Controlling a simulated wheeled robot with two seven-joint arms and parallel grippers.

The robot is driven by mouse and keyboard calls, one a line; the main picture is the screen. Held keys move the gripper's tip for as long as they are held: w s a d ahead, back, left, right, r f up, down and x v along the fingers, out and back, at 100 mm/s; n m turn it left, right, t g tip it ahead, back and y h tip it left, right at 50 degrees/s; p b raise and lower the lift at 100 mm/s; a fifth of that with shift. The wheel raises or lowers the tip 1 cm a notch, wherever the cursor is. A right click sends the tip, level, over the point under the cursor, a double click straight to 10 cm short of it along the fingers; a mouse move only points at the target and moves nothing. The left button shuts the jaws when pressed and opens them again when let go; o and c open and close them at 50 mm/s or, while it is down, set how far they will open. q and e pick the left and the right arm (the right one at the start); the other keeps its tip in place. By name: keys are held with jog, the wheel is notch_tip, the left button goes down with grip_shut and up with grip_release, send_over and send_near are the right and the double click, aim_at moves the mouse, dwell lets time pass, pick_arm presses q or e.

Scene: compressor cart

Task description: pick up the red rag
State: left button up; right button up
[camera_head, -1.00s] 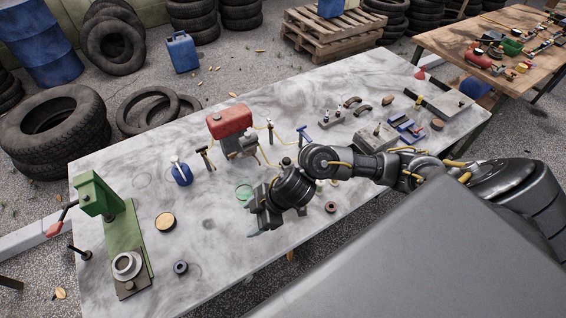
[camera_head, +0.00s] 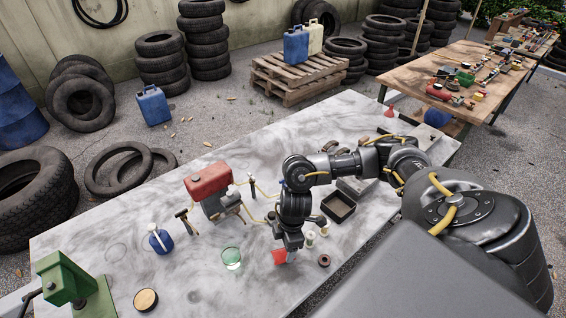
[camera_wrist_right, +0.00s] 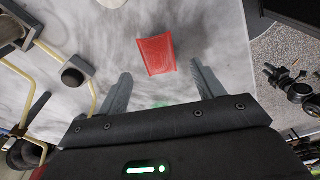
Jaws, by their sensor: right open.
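The red rag (camera_head: 279,257) lies on the grey table (camera_head: 205,295), partly behind my right gripper (camera_head: 289,254) in the head view. In the right wrist view the rag (camera_wrist_right: 157,54) is a small red piece just beyond the fingertips, roughly centred between the two fingers. My right gripper (camera_wrist_right: 160,80) is open and empty, pointing down close to the rag; I see no contact. My left gripper is not in view.
A black tray (camera_head: 338,207) and the red compressor tank (camera_head: 208,180) are behind.

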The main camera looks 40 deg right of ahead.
aim_at(283, 253)
jog(key=shift+f, duration=0.5)
jog(key=shift+w+a+f+p, duration=0.1)
jog(key=shift+a+f+p, duration=0.05)
jog(key=shift+f, duration=1)
jog(key=shift+w+a+f+p, duration=0.1)
jog(key=shift+f+p, duration=0.05)
jog(key=shift+f, duration=1)
jog(key=c, duration=1.1)
jog(key=shift+r, duration=0.1)
jog(key=shift+r, duration=0.55)
jog(key=s+a+r+p, duration=0.1)
jog(key=s+a+r, duration=0.1)
jog(key=s+r, duration=0.2)
jog(key=s+a+r+p, duration=0.2)
jog(key=s+r, duration=0.2)
jog(key=s+a+r+p, duration=0.2)
jog(key=s+r, duration=0.1)
jog(key=s, duration=0.1)
jog(key=shift+s+a+r, duration=0.15)
jog(key=shift+a+r, duration=0.25)
